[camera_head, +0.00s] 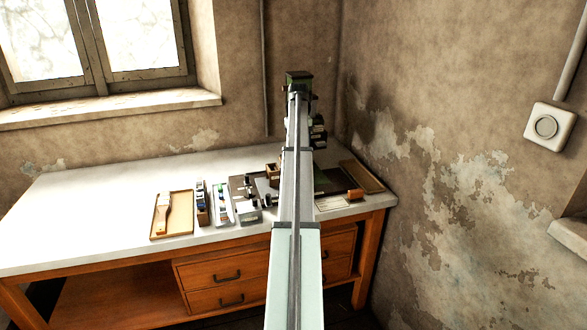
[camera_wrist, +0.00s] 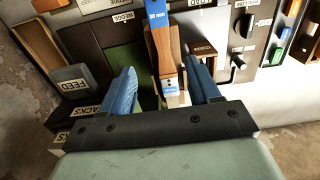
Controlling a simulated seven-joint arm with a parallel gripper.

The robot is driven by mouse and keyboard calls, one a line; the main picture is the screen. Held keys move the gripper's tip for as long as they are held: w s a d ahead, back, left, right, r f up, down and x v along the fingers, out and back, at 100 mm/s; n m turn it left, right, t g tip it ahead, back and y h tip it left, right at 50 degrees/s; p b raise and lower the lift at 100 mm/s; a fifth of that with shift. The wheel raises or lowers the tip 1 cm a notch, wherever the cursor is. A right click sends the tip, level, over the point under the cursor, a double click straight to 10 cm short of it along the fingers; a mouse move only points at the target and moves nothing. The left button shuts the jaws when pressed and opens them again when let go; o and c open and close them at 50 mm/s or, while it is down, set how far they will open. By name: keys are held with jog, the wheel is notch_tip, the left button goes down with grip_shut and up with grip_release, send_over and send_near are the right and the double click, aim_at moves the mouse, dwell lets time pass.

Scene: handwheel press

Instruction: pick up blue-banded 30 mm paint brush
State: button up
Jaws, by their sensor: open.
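My gripper (camera_wrist: 160,68) has two blue fingers spread apart, one on each side of the brush in the picture. I cannot tell whether the fingers are level with it in depth. No finger visibly touches it. In the head view, my arm covers this area, so the brush cannot be made out there.
Another brush (camera_head: 163,212) lies in a shallow tray (camera_head: 184,233) on the white bench (camera_head: 90,215). The bench's left side is clear; a wall stands right.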

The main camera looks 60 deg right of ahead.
notch_tip(320, 180, down, 6)
jog(key=shift+r, duration=0.25)
jog(key=shift+a+f, duration=0.15)
jog(key=shift+f, duration=1.15)
jog(key=shift+a+f, duration=0.15)
jog(key=shift+f, duration=1.1)
grip_shut()
